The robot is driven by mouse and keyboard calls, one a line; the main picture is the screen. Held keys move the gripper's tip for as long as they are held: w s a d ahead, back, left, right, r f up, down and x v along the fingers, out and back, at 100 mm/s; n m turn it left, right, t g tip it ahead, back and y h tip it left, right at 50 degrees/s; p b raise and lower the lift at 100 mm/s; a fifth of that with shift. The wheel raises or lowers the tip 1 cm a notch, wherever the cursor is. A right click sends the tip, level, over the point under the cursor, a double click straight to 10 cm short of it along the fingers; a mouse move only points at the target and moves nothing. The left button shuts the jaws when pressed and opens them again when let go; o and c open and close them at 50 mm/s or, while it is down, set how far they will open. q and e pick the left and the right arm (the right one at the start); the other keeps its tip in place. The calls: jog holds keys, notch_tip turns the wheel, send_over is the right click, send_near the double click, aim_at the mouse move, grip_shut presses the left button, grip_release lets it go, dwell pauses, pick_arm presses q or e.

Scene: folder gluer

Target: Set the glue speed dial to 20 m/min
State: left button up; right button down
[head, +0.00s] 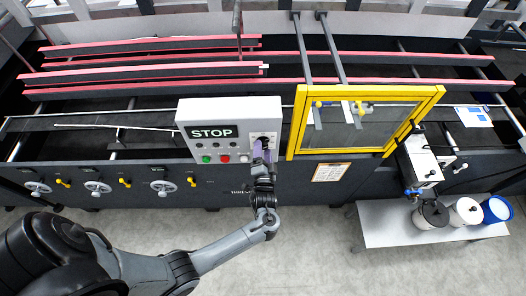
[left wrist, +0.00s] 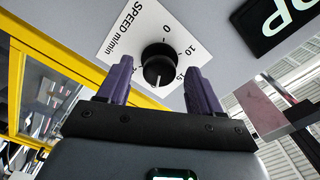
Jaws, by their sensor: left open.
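The glue speed dial is a round black knob (left wrist: 159,66) on a white scale plate (left wrist: 130,35) marked "SPEED m/min". In the left wrist view 0, 10 and 15 can be read; the other marks are hidden or cut by my fingers. A white line on the knob points down in that picture, past the 15, toward my gripper's palm. My left gripper (left wrist: 158,70) is open, its purple fingers on either side of the knob; contact cannot be told. In the head view the left gripper (head: 263,152) is at the control box (head: 230,112), largely covering the dial. My right gripper is not in view.
The box also carries a STOP sign (head: 211,132), a green button (head: 206,159) and a red button (head: 225,158). A yellow-framed guard (head: 296,120) stands close on the right. A side table (head: 385,236) with several buckets is further right. The floor in front is clear.

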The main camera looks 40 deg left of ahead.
pick_arm(q)
jog(key=shift+s+d, duration=0.1)
jog(key=b+v, duration=0.2)
jog(key=v, duration=0.8)
jog(key=shift+s+d, duration=0.2)
jog(key=shift+s, duration=0.05)
